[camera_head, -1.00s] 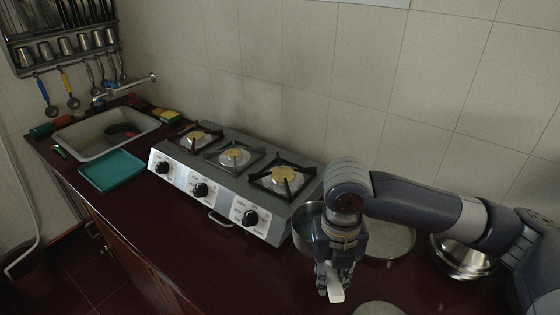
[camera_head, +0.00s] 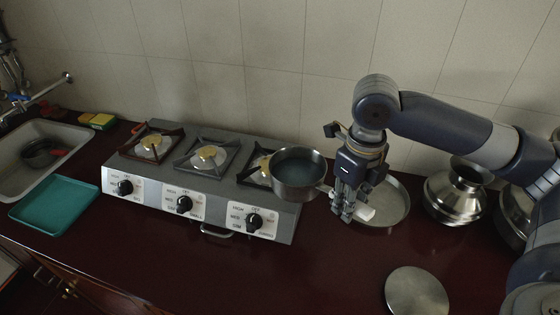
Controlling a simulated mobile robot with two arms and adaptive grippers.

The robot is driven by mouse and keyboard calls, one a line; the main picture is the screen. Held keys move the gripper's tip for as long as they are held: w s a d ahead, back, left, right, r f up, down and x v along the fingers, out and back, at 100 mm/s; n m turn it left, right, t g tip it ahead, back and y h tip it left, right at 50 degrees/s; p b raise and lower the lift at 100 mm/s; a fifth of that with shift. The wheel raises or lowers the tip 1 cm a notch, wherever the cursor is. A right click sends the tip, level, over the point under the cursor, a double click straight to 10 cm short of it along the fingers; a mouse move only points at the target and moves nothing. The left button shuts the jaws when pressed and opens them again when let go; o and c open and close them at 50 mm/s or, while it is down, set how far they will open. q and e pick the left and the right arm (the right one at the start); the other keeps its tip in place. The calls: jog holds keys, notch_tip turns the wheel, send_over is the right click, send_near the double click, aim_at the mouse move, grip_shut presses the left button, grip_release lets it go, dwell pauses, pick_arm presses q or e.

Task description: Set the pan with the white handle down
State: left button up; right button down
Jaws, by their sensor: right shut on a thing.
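A grey metal pan (camera_head: 298,177) with a white handle (camera_head: 362,212) is held in the air by my right gripper (camera_head: 345,208). The gripper is shut on the handle, and the handle's white end sticks out to the right of the fingers. In the picture the pan overlaps the right end of the stove (camera_head: 240,196) and covers part of the right burner. I cannot tell its exact height above the stove. The left burner (camera_head: 152,145) and middle burner (camera_head: 208,157) are uncovered. My left gripper is out of view.
A shallow round metal dish (camera_head: 395,203) and a steel pot (camera_head: 456,192) stand right of the stove. A flat round lid (camera_head: 416,292) lies nearer the front. A teal tray (camera_head: 55,205) and the sink (camera_head: 18,172) are left. The counter before the stove is clear.

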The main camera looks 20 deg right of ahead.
jog(key=w+p, duration=0.2)
jog(key=w, duration=0.5)
jog(key=p, duration=0.3)
send_over(309, 179)
jog(key=s, duration=0.1)
jog(key=shift+f, duration=0.4)
jog(key=shift+w+f, duration=0.15)
jog(key=shift+w, duration=0.45)
jog(key=shift+f+p, duration=0.4)
jog(key=shift+p, duration=0.05)
notch_tip(309, 179, down, 2)
jog(key=shift+p, duration=0.6)
jog(key=shift+f, duration=0.45)
jog(key=c, duration=1.8)
grip_release()
jog(key=shift+s+f, duration=0.1)
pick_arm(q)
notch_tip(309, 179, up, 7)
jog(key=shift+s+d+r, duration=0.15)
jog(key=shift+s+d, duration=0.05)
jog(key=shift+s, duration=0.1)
pick_arm(e)
jog(key=o, duration=0.4)
jog(key=shift+c, duration=0.2)
